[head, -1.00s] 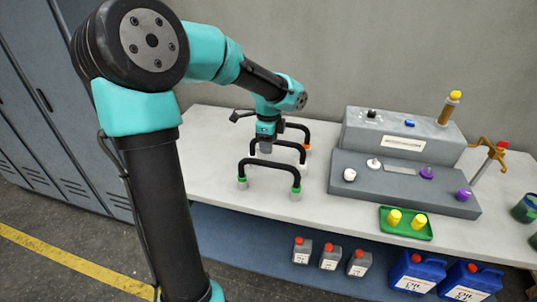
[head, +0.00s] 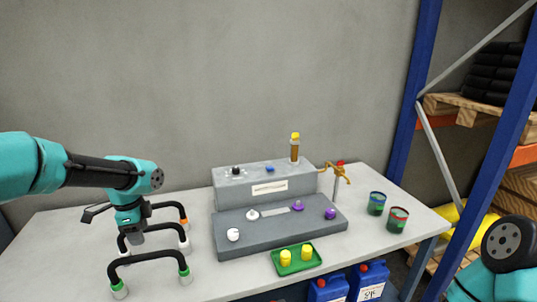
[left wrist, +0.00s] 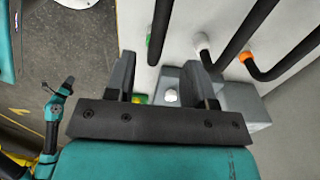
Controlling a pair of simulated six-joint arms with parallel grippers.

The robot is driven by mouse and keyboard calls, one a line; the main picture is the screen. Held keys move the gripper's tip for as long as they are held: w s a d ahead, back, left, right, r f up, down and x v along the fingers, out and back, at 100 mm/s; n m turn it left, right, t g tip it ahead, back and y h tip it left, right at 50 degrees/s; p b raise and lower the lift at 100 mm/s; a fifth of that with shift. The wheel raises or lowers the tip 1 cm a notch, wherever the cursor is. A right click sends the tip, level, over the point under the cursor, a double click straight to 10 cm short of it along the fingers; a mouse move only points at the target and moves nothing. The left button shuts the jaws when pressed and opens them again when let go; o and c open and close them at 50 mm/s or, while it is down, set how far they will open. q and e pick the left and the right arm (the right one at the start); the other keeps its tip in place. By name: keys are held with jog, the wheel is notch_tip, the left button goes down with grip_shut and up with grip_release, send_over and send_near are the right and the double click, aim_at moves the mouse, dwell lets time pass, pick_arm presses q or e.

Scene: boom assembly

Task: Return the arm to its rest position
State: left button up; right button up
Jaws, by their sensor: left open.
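My left gripper (head: 138,239) is open and points down over the left part of the table. In the head view it overlaps the middle arch, so I cannot tell the gap exactly. In the left wrist view its jaws (left wrist: 163,80) are spread with nothing between them. Three black arch handles stand in a row: one with orange ends (head: 167,205), one with white ends (head: 150,228) and one with green ends (head: 150,255). My right arm (head: 495,272) shows partly at the bottom right; its gripper cannot be made out.
A stepped grey bench (head: 275,230) with knobs and a bottle stands mid-table. In front lies a green tray (head: 298,262) with yellow pieces. A brass tap (head: 337,172) and two cups (head: 376,203) are to the right. Blue jugs (head: 370,280) sit below; a rack (head: 425,100) stands right.

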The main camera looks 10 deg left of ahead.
pick_arm(q)
jog(key=w+d+f+t+h, duration=0.1)
jog(key=d+f, duration=0.6)
jog(key=d, duration=0.2)
jog(key=w+d+f+t+h, duration=0.1)
jog(key=d+f+h, duration=0.1)
jog(key=d+f, duration=0.6)
jog(key=d+f+t+h, duration=0.1)
jog(key=d+f, duration=0.4)
jog(key=d, duration=0.6)
jog(key=s+a+f+n+g, duration=0.1)
jog(key=s+f+n, duration=0.4)
jog(key=f, duration=0.4)
jog(key=s+a+f+n+g, duration=0.1)
jog(key=s+f+n, duration=0.4)
jog(key=f+n, duration=0.3)
notch_tip(320, 180, down, 2)
jog(key=shift+a+f+n, duration=0.1)
jog(key=shift+a+n, duration=0.15)
jog(key=shift+n, duration=0.05)
